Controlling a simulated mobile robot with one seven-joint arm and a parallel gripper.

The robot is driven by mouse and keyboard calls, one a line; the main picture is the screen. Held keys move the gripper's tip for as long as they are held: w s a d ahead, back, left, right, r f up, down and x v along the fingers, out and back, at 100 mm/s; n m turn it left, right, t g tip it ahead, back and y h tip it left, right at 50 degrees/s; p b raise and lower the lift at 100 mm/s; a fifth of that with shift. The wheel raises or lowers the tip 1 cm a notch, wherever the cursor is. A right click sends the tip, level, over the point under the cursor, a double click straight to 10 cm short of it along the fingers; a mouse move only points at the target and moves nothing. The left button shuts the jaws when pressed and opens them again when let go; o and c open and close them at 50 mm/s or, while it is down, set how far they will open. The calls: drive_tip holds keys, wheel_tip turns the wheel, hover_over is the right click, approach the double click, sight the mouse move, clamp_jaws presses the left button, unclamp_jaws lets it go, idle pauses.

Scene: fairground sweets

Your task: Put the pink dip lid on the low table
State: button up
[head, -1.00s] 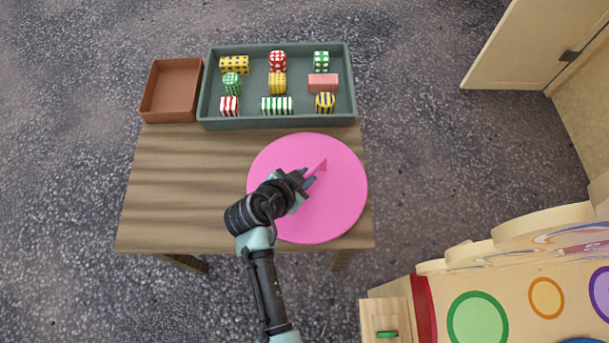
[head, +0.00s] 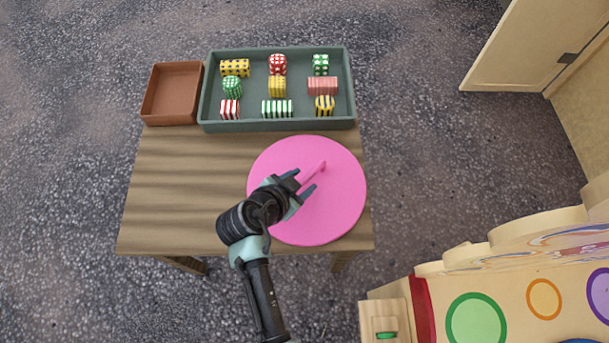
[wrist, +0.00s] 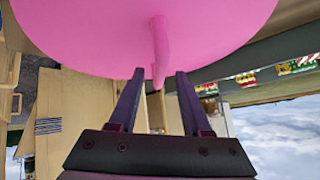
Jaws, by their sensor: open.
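The pink dip lid (head: 335,205) is a flat round disc lying on the right part of the low wooden table (head: 165,190). Its thin upright handle (head: 315,172) stands near the middle of the disc. My gripper (head: 306,180) is open and empty, on the near left side of the handle. In the wrist view, the lid (wrist: 90,30) fills the top and its handle (wrist: 160,45) points toward the gap between my two spread fingers (wrist: 160,75). The fingers do not grip it.
A green-grey tray (head: 203,105) with several patterned sweets stands at the table's back, beside an empty brown box (head: 172,92). The table's left part is bare. A wooden stall front with coloured circles (head: 477,318) stands at the lower right.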

drive_tip(key=p+v, duration=0.2)
drive_tip(key=v, duration=0.8)
drive_tip(key=w+a+r+n+t+y, duration=0.1)
drive_tip(key=w+r+t, duration=0.1)
drive_tip(key=w+r, duration=0.45)
drive_tip(key=w+a+r+n+t+y, duration=0.1)
drive_tip(key=w+r+t+y, duration=0.2)
drive_tip(key=r, duration=0.7)
drive_tip(key=w+r+n+t, duration=0.1)
drive_tip(key=w+r+t, duration=0.1)
drive_tip(key=r, duration=0.7)
drive_tip(key=w+r+n+t, duration=0.1)
drive_tip(key=w+r+t, duration=0.15)
drive_tip(key=r, duration=0.55)
drive_tip(key=s+d+r+n+t, duration=0.2)
drive_tip(key=s+r+t, duration=0.1)
drive_tip(key=r, duration=0.7)
drive_tip(key=s+d+r+n+t, duration=0.1)
drive_tip(key=s+r+t, duration=0.3)
drive_tip(key=r, duration=0.6)
drive_tip(key=s+d+r+n+t+y, duration=0.1)
drive_tip(key=s+d+r+n+t, duration=0.1)
drive_tip(key=s+r, duration=0.4)
wheel_tip(320, 180, up, 4)
drive_tip(key=shift+s+d+r+n+t, duration=0.2)
drive_tip(key=shift+s+d+n+t, duration=0.25)
drive_tip(key=shift+t, duration=0.2)
